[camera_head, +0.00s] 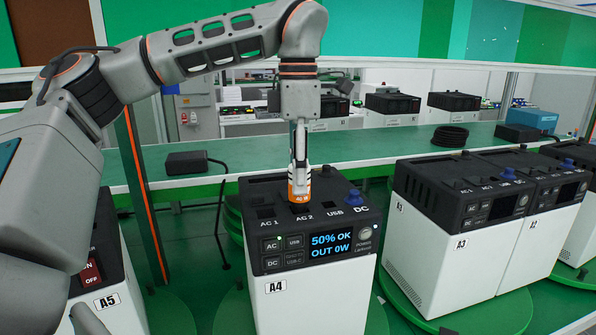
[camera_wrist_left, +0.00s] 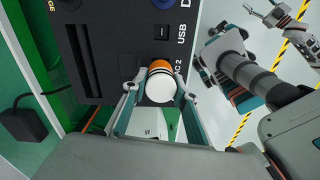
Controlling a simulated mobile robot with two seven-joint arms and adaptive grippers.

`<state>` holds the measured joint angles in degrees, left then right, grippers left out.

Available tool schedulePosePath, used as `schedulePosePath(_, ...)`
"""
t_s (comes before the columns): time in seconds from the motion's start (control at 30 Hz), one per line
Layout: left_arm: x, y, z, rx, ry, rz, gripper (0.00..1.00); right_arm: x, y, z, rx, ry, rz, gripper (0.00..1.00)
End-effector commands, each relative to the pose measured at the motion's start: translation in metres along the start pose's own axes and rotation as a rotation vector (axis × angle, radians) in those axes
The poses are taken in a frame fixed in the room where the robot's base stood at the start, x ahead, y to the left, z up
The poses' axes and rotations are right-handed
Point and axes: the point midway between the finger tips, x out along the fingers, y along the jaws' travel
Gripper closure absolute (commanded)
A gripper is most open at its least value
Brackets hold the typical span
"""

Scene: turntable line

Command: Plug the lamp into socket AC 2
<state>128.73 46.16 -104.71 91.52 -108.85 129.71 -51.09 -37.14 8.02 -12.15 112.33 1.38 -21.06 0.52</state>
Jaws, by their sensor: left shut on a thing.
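Power station A4 (camera_head: 315,290) stands in the middle, with sockets labelled AC 1, AC 2, USB and DC on its black top. Its display reads 50% OK, OUT 0W. My left gripper (camera_head: 300,172) points down over socket AC 2 (camera_head: 303,207), its fingers shut on the lamp (camera_head: 299,188), an orange and white piece held upright. The lamp's lower end meets or nearly meets the AC 2 area; contact is hidden. In the left wrist view the lamp (camera_wrist_left: 162,82) shows its white round end between the fingertips (camera_wrist_left: 160,85), beside the AC 2 label. An arm in that view's upper right may be mine.
Station A5 (camera_head: 100,300) stands at left, partly behind my arm. Station A3 (camera_head: 455,240) and more stations stand at right. A green bench (camera_head: 375,150) behind holds a black adapter (camera_head: 187,162), a coiled cable (camera_head: 450,136) and a blue box (camera_head: 532,118).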

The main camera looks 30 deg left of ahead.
Motion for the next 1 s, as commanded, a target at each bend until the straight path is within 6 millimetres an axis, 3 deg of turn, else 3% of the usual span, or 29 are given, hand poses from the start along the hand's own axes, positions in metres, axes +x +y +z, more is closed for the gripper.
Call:
schedulePosePath(0.83, 0.015, 0.0, 0.0, 0.0, 0.0, 0.0, 0.97, 0.0, 0.0, -0.001, 0.0, 0.003, 0.0, 0.52)
schedulePosePath(0.87, 0.015, 0.0, 0.0, 0.0, -0.001, 0.0, 0.64, 0.0, 0.0, -0.001, 0.0, 0.003, 0.0, 0.52)
schedulePosePath(0.9, 0.015, 0.0, 0.0, 0.0, -0.001, 0.0, 0.54, 0.0, 0.0, -0.001, 0.0, 0.003, 0.0, 0.52)
schedulePosePath(1.0, 0.015, 0.0, 0.0, -0.001, 0.0, 0.0, 0.53, 0.0, 0.0, -0.001, 0.0, 0.003, 0.0, 0.52)
